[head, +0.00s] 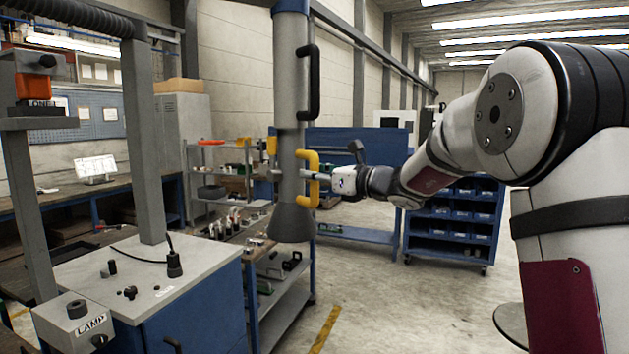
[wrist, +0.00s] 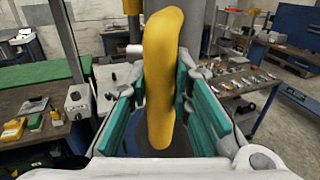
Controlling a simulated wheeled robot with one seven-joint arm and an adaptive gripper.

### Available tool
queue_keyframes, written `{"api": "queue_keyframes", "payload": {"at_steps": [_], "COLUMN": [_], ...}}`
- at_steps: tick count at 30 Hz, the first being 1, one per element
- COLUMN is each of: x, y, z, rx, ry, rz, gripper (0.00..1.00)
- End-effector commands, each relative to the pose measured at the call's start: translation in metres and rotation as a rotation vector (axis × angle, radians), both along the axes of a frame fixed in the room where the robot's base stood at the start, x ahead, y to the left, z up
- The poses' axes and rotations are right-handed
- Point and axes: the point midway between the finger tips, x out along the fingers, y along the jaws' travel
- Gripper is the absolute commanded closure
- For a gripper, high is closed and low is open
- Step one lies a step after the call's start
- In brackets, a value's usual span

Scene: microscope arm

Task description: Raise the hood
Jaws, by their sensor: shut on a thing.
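The grey hood (head: 292,222) is a flared cone at the lower end of an upright grey tube, hanging above the floor beside the bench. A yellow handle (head: 313,160) sticks out from the tube's right side just above the cone. My gripper (head: 320,182) reaches in from the right and is shut on this handle. In the wrist view the yellow handle (wrist: 164,70) stands upright between the green-padded fingers of my gripper (wrist: 160,88). The handle partly hides the tube behind it there.
A black handle (head: 308,82) sits higher on the tube. A shelf cart (head: 288,300) stands behind the hood. Open floor (head: 400,310) lies to the right.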

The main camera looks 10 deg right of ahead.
Motion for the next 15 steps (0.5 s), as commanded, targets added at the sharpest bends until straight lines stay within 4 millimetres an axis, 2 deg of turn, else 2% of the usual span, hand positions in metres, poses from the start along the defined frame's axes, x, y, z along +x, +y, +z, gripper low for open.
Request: {"api": "queue_keyframes", "payload": {"at_steps": [1,6,7,9,10,15], "x": [-0.0001,0.0000,0.0000,-0.0002,-0.0002,0.0000], "y": [-0.0001,0.0000,0.0000,0.0000,0.0000,0.0000], "z": [0.0074,0.0089,0.0091,0.0093,0.0088,0.0060], "rx": [0.003,0.004,0.004,0.003,0.004,0.002], "ry": [-0.013,-0.016,-0.016,-0.016,-0.016,-0.011], "rz": [-0.001,-0.001,-0.001,-0.001,-0.001,-0.001], "gripper": [1.00,1.00,0.79,0.63,0.60,0.60]}}
